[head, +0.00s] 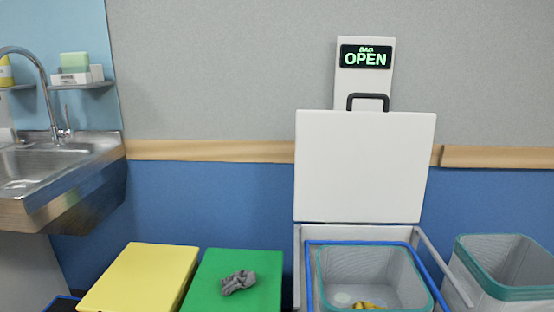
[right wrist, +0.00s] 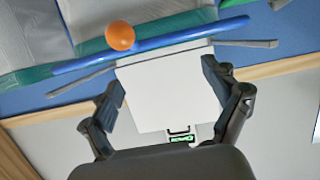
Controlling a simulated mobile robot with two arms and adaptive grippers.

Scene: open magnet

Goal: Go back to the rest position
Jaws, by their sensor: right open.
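My right gripper (right wrist: 162,78) shows in the right wrist view with its two dark fingers spread apart and nothing between them. Beyond the fingers is the raised white lid (right wrist: 165,88) of the box, seen upside down. In the head view the same lid (head: 364,165) stands upright with a dark handle on its top edge. Neither gripper shows in the head view, and my left gripper is not in view at all.
A mesh basket (head: 333,265) holding something yellow (head: 367,305) sits in the open box. Stacked baskets (head: 500,262) stand to its right. A grey crumpled thing (head: 238,282) lies on a green lid (head: 210,295), beside a yellow lid (head: 140,275). An orange ball (right wrist: 120,36) shows near a blue rim.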

